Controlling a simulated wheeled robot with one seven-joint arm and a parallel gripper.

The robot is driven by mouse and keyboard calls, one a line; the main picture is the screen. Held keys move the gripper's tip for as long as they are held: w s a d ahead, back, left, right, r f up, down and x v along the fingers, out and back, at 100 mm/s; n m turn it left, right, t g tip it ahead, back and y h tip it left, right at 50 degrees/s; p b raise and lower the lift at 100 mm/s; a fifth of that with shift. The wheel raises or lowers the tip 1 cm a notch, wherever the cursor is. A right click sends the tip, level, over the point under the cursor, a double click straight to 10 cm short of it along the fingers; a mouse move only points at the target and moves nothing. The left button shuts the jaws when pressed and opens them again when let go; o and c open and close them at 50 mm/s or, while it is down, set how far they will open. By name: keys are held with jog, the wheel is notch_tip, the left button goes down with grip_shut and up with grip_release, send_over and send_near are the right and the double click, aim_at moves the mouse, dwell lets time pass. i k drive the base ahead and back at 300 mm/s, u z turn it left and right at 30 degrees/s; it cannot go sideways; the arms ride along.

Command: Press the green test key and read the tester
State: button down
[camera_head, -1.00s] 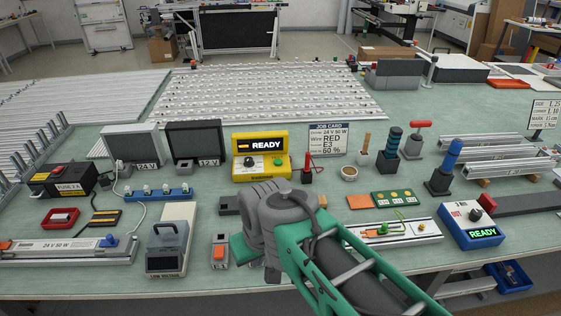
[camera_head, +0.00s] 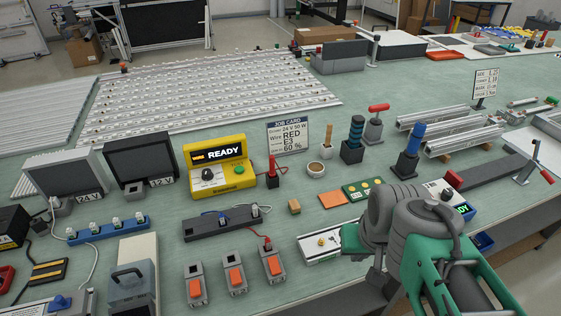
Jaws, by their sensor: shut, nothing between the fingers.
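The yellow tester (camera_head: 218,150) stands left of centre on the bench, its lit display (camera_head: 213,154) showing "READY". It has a black dial (camera_head: 208,174) and a green key (camera_head: 239,170) on its sloping front. My gripper (camera_head: 352,240) is at the lower right, apart from the tester and to the right of it; it is shut and empty, and its fingertips are mostly hidden by my wrist. A second, blue tester (camera_head: 464,209) with a red button (camera_head: 454,179) is partly hidden behind my arm.
A job card (camera_head: 288,136) reads 24 V 50 W, RED, E3, 60 %. Three orange switches (camera_head: 236,277) and a dark terminal strip (camera_head: 215,225) lie in front of the yellow tester. A red-handled probe (camera_head: 272,172) stands beside it. A white rail (camera_head: 318,248) runs under my gripper.

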aim_at(238, 169)
jog(key=z, duration=0.05)
jog(key=k, duration=1.75)
jog(key=u, duration=0.75)
jog(key=i, duration=1.7)
